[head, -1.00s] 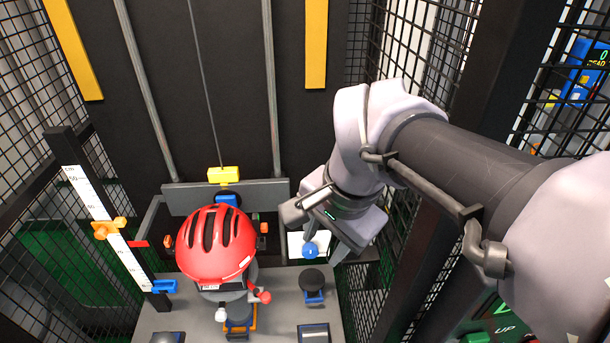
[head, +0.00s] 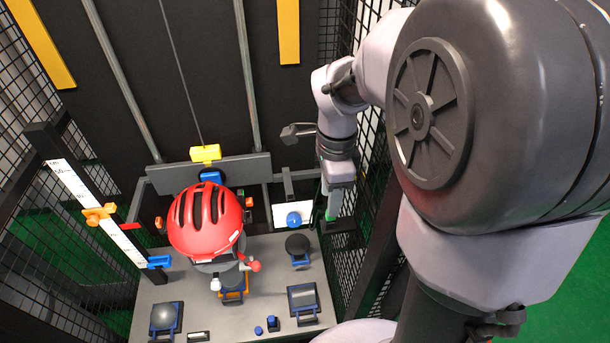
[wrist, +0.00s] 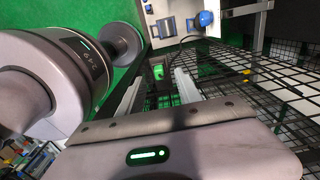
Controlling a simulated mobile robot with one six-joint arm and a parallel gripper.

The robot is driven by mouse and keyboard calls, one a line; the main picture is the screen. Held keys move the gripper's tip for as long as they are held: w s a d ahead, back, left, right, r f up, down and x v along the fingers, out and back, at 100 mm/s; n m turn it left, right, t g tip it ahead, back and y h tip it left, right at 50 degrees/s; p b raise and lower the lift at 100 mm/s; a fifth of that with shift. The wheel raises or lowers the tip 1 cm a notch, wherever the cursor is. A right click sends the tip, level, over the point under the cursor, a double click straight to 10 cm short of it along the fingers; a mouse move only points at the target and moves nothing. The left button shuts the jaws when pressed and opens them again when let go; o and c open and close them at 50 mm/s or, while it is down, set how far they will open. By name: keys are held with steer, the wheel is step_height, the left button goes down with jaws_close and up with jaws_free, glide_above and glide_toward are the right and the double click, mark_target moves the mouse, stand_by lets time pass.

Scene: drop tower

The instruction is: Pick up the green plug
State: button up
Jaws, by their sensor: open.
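A small green piece, likely the green plug (wrist: 158,72), shows just beyond and between my two fingertips in the wrist view. A green patch also shows beside my fingertips in the head view (head: 331,214), partly hidden by a finger. My gripper (head: 335,207) points down near the right mesh wall, right of the white panel. It is open, with the two fingers apart in the wrist view (wrist: 157,86). I cannot tell whether either finger touches the green piece.
A black mesh wall (head: 366,215) stands close right of my gripper. A white panel with a blue knob (head: 294,219) is to the left. A red helmet (head: 206,223) stands on the grey platform (head: 215,302), with several small fixtures around it.

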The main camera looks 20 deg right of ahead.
steer(key=f, duration=0.2)
steer(key=f+b, duration=0.1)
steer(key=f, duration=0.2)
steer(key=shift+s+d, duration=0.1)
steer(key=shift+d, duration=0.1)
steer(key=shift+s, duration=0.1)
steer(key=shift+c, duration=0.2)
jaws_close()
